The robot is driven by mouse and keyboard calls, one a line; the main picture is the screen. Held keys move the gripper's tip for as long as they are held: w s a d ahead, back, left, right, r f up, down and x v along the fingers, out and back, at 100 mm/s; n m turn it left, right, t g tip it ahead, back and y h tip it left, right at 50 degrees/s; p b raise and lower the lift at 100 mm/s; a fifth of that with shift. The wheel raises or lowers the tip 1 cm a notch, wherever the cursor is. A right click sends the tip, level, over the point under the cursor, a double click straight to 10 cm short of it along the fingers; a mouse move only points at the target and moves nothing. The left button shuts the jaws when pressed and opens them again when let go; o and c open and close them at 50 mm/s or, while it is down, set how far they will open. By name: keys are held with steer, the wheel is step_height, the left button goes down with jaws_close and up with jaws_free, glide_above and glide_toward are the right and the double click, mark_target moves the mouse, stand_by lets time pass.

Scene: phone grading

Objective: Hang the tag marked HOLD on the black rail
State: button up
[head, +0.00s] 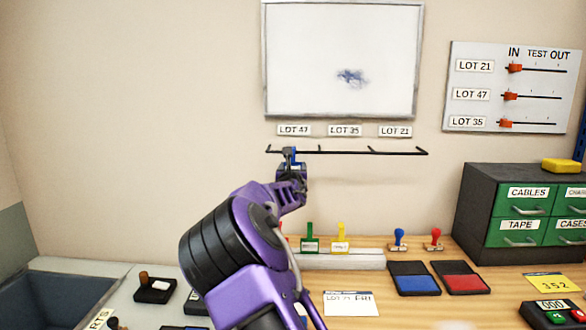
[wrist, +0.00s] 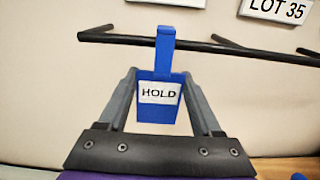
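In the head view my gripper (head: 291,168) is just below the left part of the black rail (head: 345,152), under the LOT 47 label. The strip crosses in front of the rail (wrist: 240,48) and its top stands above it. I cannot tell whether it hooks over.
A green tag (head: 310,240) and a yellow tag (head: 340,240) stand in a pale holder (head: 350,262) on the table; a red one is mostly hidden behind my arm. Stamps, ink pads and a drawer cabinet (head: 478,215) are to the right. The rail beyond my gripper is bare.

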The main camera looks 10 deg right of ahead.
steer(key=o, duration=0.5)
steer(key=shift+s, duration=0.15)
